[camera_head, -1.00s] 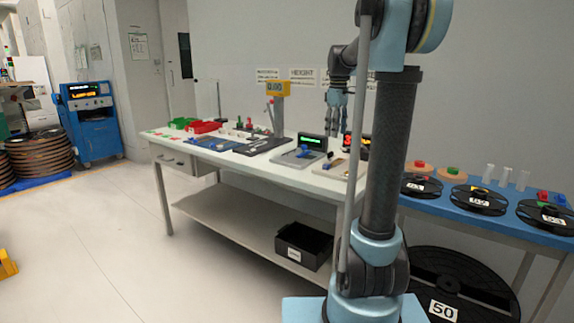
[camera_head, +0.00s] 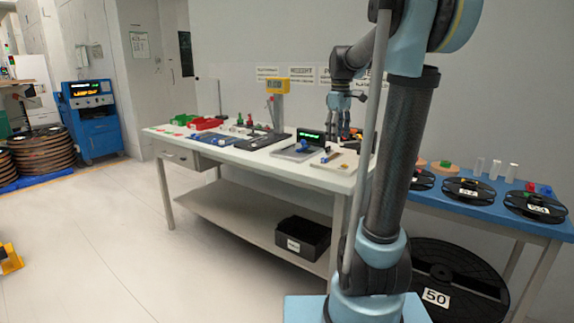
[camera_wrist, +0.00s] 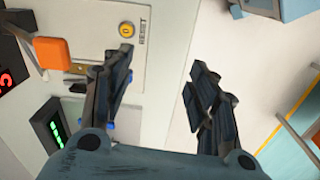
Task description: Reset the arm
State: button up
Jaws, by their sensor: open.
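My gripper (camera_head: 339,128) hangs fingers-down over the right part of the white worktable (camera_head: 255,165), just behind the device with the green display. In the wrist view my gripper (camera_wrist: 162,68) is open, with two dark fingers spread and nothing between them. Beyond the left finger lies a pale panel with a round yellow button (camera_wrist: 127,29) and small lettering beside it. My arm rises from its base at the right of the head view, and part of it covers the table's right end.
The green display (camera_head: 310,135) and an orange block (camera_wrist: 51,53) are near the gripper. A red display (camera_wrist: 6,80) shows at the wrist view's left edge. A blue table (camera_head: 470,206) with black reels stands right. A black bin (camera_head: 302,238) sits on the lower shelf.

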jog(key=s+f+m+t, duration=0.1)
jog(key=s+f+m, duration=0.3)
jog(key=s+f, duration=0.7)
jog(key=s+f+m+t, duration=0.1)
jog(key=s+f+m, duration=0.4)
jog(key=s+f, duration=0.7)
jog(key=s, duration=0.7)
jog(key=shift+d+m, duration=0.15)
jog(key=shift+m, duration=0.15)
jog(key=shift+w+f, duration=0.25)
jog(key=shift+w, duration=0.15)
